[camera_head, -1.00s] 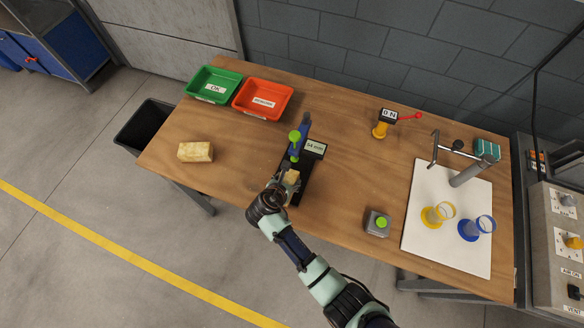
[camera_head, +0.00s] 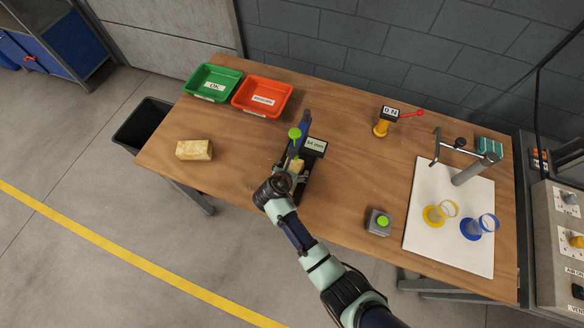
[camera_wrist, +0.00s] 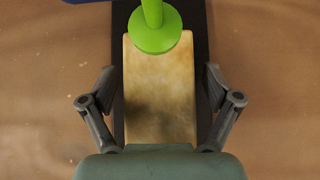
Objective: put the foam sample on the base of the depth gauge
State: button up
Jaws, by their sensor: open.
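The foam sample (camera_wrist: 158,105) is a pale yellow block lying on the dark base (camera_wrist: 203,40) of the depth gauge. In the wrist view the gauge's round green foot (camera_wrist: 155,30) is over the far end of the sample; I cannot tell whether they touch. In the head view the depth gauge (camera_head: 304,130) stands mid-table with its small display, and the sample (camera_head: 298,166) shows partly past my gripper. My gripper (camera_wrist: 160,112) is open, its fingers on both sides of the sample with gaps between. It is at the gauge's near side (camera_head: 290,178).
Another yellow foam block (camera_head: 194,150) lies at the table's left. Green (camera_head: 232,84) and red (camera_head: 285,104) trays stand behind it. A grey box with a green button (camera_head: 379,222) and a white board (camera_head: 420,245) with cups are to the right. Bare table surrounds the gauge.

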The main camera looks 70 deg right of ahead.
jog(key=shift+a+r, duration=0.25)
jog(key=shift+r, duration=0.15)
jog(key=p+v, duration=0.3)
jog(key=v, duration=0.8)
jog(key=shift+p, duration=0.3)
jog(key=shift+a, duration=0.15)
jog(key=w+a+r+m+t+y, duration=0.3)
jog(key=w+a+r+m+t, duration=0.4)
jog(key=w+a+r+m, duration=0.4)
jog(key=s+a+r+m+t+y, duration=0.2)
jog(key=a+r+m+t+y, duration=0.4)
jog(key=a+r, duration=1)
jog(key=a, duration=0.4)
jog(key=shift+r+m, duration=0.25)
jog(key=shift+m, duration=0.15)
